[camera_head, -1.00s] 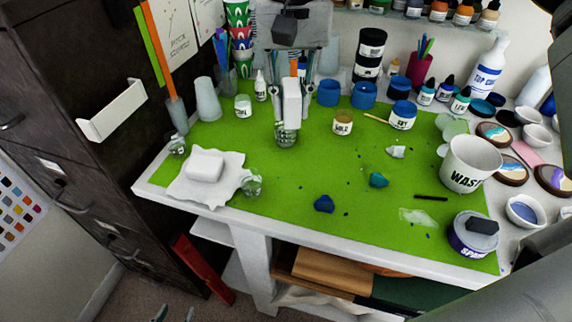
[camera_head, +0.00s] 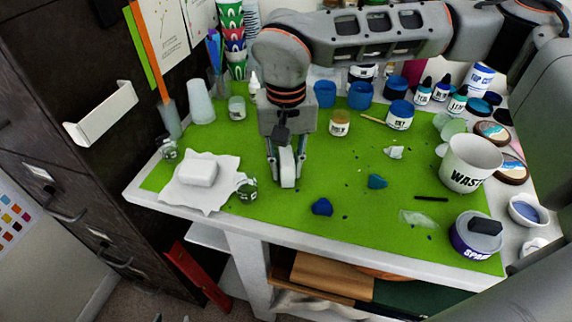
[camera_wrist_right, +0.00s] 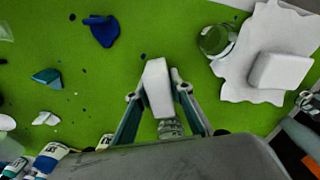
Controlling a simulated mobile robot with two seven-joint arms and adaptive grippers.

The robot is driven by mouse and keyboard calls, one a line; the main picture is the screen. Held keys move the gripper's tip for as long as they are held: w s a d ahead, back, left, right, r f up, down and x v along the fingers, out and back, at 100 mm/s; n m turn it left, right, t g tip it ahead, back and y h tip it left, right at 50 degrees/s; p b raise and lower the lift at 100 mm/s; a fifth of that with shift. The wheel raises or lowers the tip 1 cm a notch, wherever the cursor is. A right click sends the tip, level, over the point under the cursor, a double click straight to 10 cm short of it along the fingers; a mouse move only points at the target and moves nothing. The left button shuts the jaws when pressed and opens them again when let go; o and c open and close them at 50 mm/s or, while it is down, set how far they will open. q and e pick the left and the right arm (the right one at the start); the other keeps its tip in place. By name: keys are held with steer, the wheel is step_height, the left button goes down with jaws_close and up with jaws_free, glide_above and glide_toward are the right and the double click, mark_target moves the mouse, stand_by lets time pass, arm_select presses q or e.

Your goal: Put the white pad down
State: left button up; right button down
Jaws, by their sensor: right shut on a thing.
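My right gripper (camera_head: 285,176) points down over the green mat and is shut on the white pad (camera_head: 287,166), a small pale block. In the right wrist view the pad (camera_wrist_right: 158,88) sits between the two fingers (camera_wrist_right: 157,84). I cannot tell whether its lower end touches the mat. Only the teal tips of my left gripper (camera_head: 171,318) show at the bottom edge of the head view, apart and off the table.
A larger white block (camera_head: 198,173) lies on a white cloth (camera_head: 225,165), with a glass jar (camera_head: 247,188) beside it. Another glass (camera_wrist_right: 170,128) is close to my right fingers. Blue (camera_head: 322,207) and teal (camera_head: 377,181) lumps lie to the right.

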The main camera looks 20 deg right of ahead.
mark_target(286, 155)
steer(key=shift+f, duration=0.1)
steer(key=c, duration=1.8)
jaws_free()
steer(key=shift+f, duration=0.1)
step_height(286, 155, up, 12)
steer(key=shift+r+p, duration=0.25)
steer(key=shift+p, duration=0.3)
steer(key=shift+f, duration=0.1)
